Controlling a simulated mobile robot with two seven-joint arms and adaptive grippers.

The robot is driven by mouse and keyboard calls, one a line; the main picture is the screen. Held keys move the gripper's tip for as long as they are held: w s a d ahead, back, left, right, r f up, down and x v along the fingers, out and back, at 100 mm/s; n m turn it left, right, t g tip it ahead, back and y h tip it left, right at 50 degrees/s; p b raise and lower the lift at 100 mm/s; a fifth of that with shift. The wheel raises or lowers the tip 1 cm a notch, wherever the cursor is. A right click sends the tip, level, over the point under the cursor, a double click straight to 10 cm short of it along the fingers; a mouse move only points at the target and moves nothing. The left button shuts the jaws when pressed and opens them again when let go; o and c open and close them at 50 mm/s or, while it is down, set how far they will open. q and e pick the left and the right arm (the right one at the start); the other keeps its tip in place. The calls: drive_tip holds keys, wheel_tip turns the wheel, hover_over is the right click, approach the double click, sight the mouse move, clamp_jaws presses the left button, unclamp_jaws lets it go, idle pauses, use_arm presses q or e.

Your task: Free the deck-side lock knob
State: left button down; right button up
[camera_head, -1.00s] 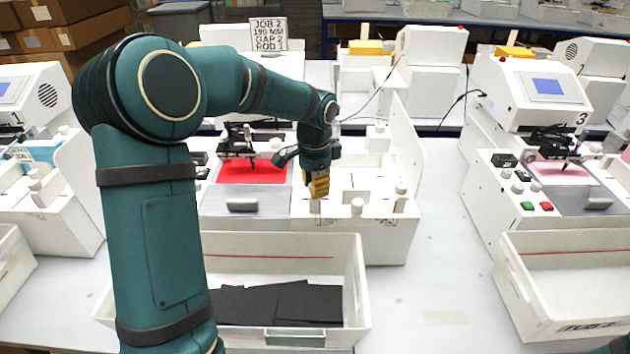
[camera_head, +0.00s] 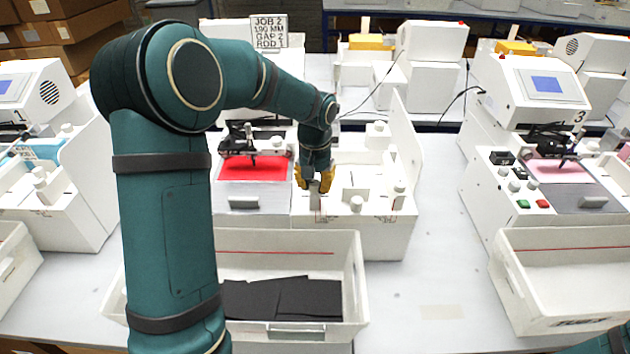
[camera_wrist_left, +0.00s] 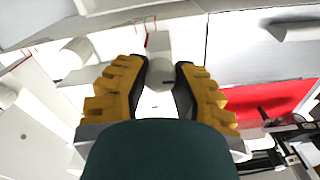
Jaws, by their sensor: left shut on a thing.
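A white lock knob (camera_head: 315,198) stands at the front of the middle plotter's white block, on the side next to the deck with the red sheet (camera_head: 254,167). My left gripper (camera_head: 315,178) points down over it, with its yellow fingers on either side. In the left wrist view the pale knob top (camera_wrist_left: 160,73) sits between the two dark finger pads of my gripper (camera_wrist_left: 161,88), which is shut on it. Whether the knob has turned cannot be told. Two more white knobs, one in the middle (camera_head: 356,204) and one at the right (camera_head: 398,190), stand apart from the gripper.
A white bin (camera_head: 345,250) with black sheets stands in front of the plotter. A tall white side panel (camera_head: 408,145) rises right of the block. Another plotter (camera_head: 535,85) stands to the right, with an empty white bin (camera_head: 560,240) before it. Bare table lies between the bins.

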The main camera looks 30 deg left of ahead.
sight(315, 183)
use_arm(q)
drive_tip(key=shift+s+f+n, duration=0.1)
drive_tip(key=shift+f+n, duration=0.05)
drive_tip(key=shift+n, duration=0.45)
drive_tip(key=c, duration=0.7)
unclamp_jaws()
wheel_tip(315, 183, up, 12)
drive_tip(key=shift+r, duration=0.1)
idle(0.3)
